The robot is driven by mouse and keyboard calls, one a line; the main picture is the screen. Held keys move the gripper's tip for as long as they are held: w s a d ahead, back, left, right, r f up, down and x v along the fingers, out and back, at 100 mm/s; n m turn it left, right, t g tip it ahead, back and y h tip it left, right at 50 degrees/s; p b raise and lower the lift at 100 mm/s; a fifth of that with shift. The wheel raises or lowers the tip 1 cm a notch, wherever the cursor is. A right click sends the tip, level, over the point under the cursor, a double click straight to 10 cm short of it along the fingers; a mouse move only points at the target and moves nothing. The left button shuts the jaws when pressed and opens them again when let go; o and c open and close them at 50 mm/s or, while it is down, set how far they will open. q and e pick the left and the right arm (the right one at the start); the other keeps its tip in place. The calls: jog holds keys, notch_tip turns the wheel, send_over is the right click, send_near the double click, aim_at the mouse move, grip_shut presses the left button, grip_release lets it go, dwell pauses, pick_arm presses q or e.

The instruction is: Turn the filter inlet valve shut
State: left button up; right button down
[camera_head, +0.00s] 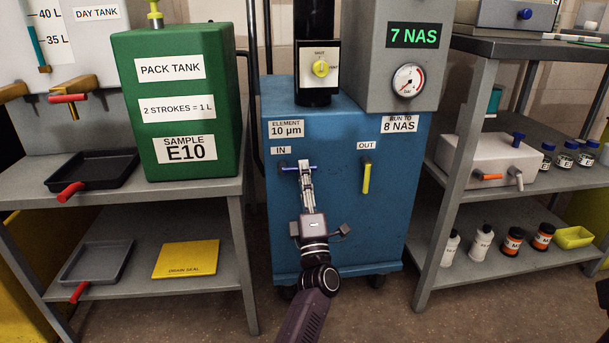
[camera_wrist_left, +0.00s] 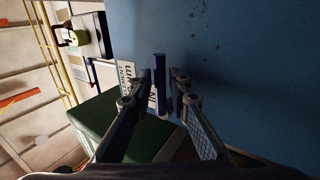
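The filter inlet valve's blue lever (camera_head: 296,168) lies roughly level across the front of the blue filter cart (camera_head: 385,235), under the IN label (camera_head: 281,150). My left gripper (camera_head: 306,168) reaches up to it, its fingers overlapping the lever. In the left wrist view, the lever (camera_wrist_left: 160,84) shows between the two fingertips of the left gripper (camera_wrist_left: 163,76), closer to one finger. A gap shows on the other side, so the fingers are open. The valve's pivot is not clearly visible.
The yellow OUT lever (camera_head: 366,177) hangs down to the right. A yellow selector knob (camera_head: 320,68) and a gauge (camera_head: 408,80) sit above. Benches flank the cart; the left one holds the green pack tank (camera_head: 190,105) and a black tray (camera_head: 92,170).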

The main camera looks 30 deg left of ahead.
pick_arm(q)
jog(key=shift+o, duration=0.9)
jog(key=shift+m+h, duration=0.3)
jog(key=shift+m, duration=0.1)
